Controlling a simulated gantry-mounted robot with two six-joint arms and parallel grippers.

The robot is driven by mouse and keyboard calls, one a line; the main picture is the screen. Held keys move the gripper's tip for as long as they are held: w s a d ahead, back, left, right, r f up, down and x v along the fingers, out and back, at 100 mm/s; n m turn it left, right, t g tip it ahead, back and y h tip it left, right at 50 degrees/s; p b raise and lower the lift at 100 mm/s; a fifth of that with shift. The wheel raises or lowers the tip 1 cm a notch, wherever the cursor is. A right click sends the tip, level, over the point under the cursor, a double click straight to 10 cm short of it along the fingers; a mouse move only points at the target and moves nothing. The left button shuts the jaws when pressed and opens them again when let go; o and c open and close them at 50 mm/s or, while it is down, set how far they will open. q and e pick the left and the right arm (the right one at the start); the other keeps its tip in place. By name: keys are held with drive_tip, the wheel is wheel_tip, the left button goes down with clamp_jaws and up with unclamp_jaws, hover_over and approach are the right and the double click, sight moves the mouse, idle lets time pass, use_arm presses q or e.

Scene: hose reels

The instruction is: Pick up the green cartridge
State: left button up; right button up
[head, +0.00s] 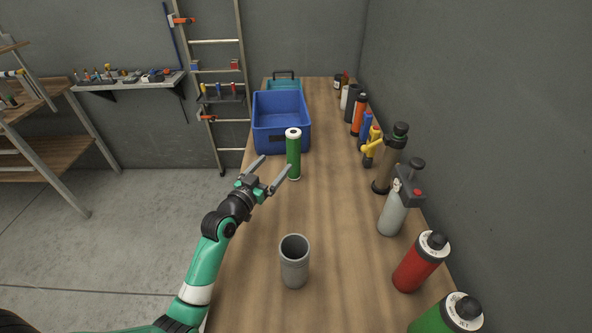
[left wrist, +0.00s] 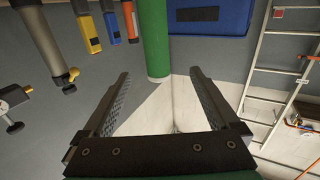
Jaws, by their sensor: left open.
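The green cartridge (head: 293,158), with a white top, stands upright on the wooden bench in front of the blue bin. My left gripper (head: 275,164) is open and empty near the bench's left edge, pointing towards the cartridge. In the head view its right fingertip is close to the cartridge's lower left side; I cannot tell whether they touch. In the left wrist view, which is inverted, the cartridge (left wrist: 154,45) lies beyond the fingertips, lined up with the gap between them. My right gripper is not in view.
The blue bin (head: 281,132) stands behind the cartridge, with a teal case (head: 284,85) further back. A grey cup (head: 294,262) stands nearer on the bench. Several bottles and canisters, including a red one (head: 421,262), line the right side by the wall. The middle is clear.

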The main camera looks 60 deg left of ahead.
sight(290, 147)
use_arm(q)
drive_tip(key=b+x, duration=0.2)
drive_tip(key=x, duration=0.4)
drive_tip(key=shift+w+d+r, duration=0.1)
drive_tip(key=shift+w+r, duration=0.15)
drive_tip(key=shift+w, duration=0.15)
drive_tip(key=shift+w+a, duration=0.15)
drive_tip(key=shift+a, duration=0.05)
drive_tip(key=b+x, duration=0.2)
drive_tip(key=x, duration=0.2)
drive_tip(key=shift+w, duration=0.1)
drive_tip(key=shift+w+a+r, duration=0.15)
drive_tip(key=shift+w, duration=0.15)
clamp_jaws()
